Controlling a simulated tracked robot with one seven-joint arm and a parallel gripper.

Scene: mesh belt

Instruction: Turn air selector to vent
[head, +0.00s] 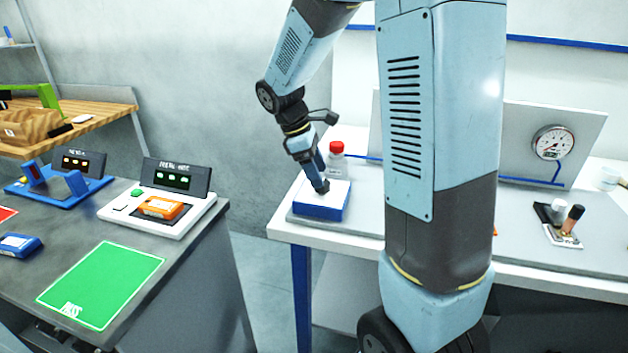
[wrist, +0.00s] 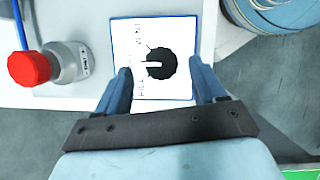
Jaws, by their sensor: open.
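The air selector is a black round knob (wrist: 161,63) with a white pointer line, on a white-topped panel (wrist: 180,28) with blue edges. In the wrist view the pointer extends from the knob's centre toward the left, where printed labels sit; I cannot read them. In the head view the selector box (head: 318,207) stands at the left end of the white bench. My gripper (wrist: 160,78) is open, with one finger on each side of the knob; contact cannot be made out. In the head view my gripper (head: 321,188) is above the box and hides most of the knob.
A red-capped bottle or fitting (head: 336,158) stands close behind the box; its red cap (wrist: 29,68) shows left in the wrist view. A pressure gauge (head: 553,142) and a lever plate (head: 563,234) are at the right. A dark table (head: 190,262) with test devices stands left, across a gap.

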